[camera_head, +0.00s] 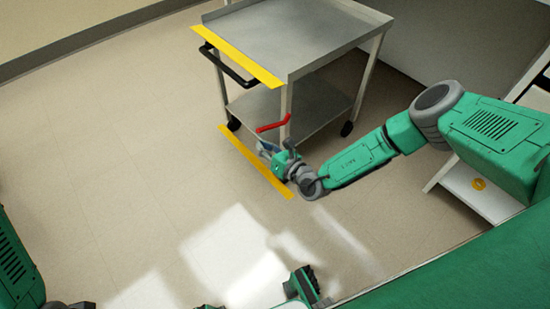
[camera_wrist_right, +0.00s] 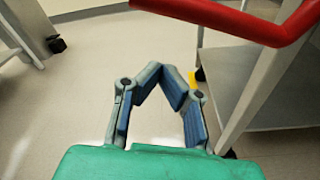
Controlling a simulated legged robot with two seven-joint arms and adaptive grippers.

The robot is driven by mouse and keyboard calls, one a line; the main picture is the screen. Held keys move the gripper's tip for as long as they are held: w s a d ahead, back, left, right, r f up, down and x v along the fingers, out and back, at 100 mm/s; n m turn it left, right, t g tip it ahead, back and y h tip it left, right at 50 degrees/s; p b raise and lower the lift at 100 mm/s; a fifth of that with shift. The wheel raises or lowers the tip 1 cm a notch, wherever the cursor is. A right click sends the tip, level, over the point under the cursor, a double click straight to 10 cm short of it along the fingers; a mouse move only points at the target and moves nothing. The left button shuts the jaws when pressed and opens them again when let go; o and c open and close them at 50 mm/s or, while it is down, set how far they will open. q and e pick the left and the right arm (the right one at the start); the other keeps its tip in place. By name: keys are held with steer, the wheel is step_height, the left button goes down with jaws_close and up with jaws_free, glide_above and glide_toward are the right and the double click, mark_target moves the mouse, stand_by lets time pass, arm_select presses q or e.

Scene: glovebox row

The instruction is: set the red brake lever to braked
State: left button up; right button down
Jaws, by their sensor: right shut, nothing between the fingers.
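The red brake lever (camera_head: 273,124) is a bent red bar at the near corner post of a grey metal cart (camera_head: 290,40). In the right wrist view the lever (camera_wrist_right: 225,18) crosses the top right, in front of the post. My right gripper (camera_head: 268,149) is just below the lever in the head view, apart from it as far as I can tell. In the right wrist view its fingers (camera_wrist_right: 166,78) meet at the tips with nothing between them. I cannot make out my left gripper.
The cart has a black push handle (camera_head: 227,64), a lower shelf (camera_head: 318,103) and black casters. A yellow strip (camera_head: 240,55) runs along its top edge. Another yellow strip (camera_head: 255,162) lies on the floor. A white stand (camera_head: 480,190) is at the right. Floor at left is clear.

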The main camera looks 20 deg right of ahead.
steer(key=shift+w+d+r, duration=0.1)
steer(key=shift+d+r, duration=0.1)
steer(key=shift+r, duration=0.4)
steer(key=shift+w+d+r, duration=0.1)
steer(key=shift+d+r, duration=0.15)
steer(key=shift+r, duration=0.4)
steer(key=shift+d+r, duration=0.2)
steer(key=shift+r, duration=0.4)
steer(key=shift+r, duration=0.1)
